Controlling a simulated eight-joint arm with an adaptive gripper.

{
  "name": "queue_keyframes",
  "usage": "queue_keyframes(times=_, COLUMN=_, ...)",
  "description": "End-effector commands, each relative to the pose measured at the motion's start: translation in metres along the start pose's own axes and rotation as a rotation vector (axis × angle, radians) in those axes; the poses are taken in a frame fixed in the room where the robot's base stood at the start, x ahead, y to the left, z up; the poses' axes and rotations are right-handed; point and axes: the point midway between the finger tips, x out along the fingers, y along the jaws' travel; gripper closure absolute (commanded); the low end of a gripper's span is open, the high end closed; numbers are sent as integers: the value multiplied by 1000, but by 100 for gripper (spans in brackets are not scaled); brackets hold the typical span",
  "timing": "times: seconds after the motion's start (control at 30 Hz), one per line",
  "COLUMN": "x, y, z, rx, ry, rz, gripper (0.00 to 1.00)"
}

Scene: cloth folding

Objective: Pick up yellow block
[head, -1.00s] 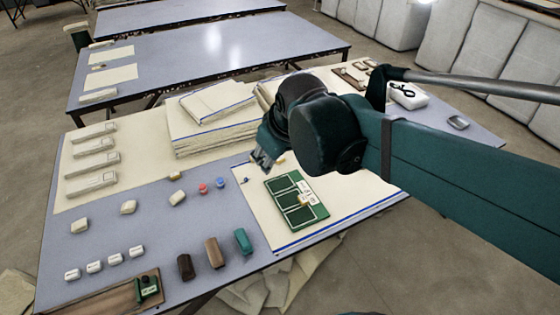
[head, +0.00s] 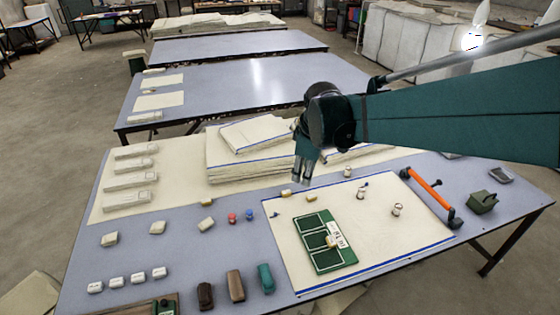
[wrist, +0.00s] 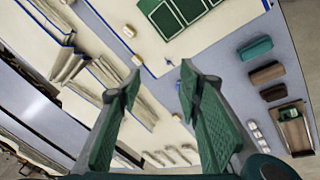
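A small yellow block (head: 286,193) lies near the far left edge of the cream cloth (head: 390,235). In the wrist view a small yellowish block (wrist: 137,60), apparently the same one, lies just past the left fingertip. My gripper (head: 302,180) is above the far part of the cloth, slightly right of the block in the head view. In the wrist view my gripper (wrist: 158,78) has its two green fingers wide apart with nothing between them. A second small yellowish piece (head: 331,242) sits on the green board (head: 322,257).
Stacked folded cloths (head: 238,160) stand behind and left of my gripper. Red (head: 232,218) and blue (head: 249,215) small pieces lie left of the cloth. Several white spools, an orange-handled tool (head: 428,188) and a dark green box (head: 482,203) are to the right.

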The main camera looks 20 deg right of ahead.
Motion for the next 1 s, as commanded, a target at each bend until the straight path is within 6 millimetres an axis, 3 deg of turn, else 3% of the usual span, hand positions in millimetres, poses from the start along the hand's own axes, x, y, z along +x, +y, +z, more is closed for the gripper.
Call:
queue_keyframes(times=0.57, x=80, y=67, z=-5, rx=-306, ry=-56, rz=-97, gripper=65)
queue_keyframes(times=1.0, x=154, y=109, z=1, rx=-537, ry=-71, rz=-183, gripper=65)
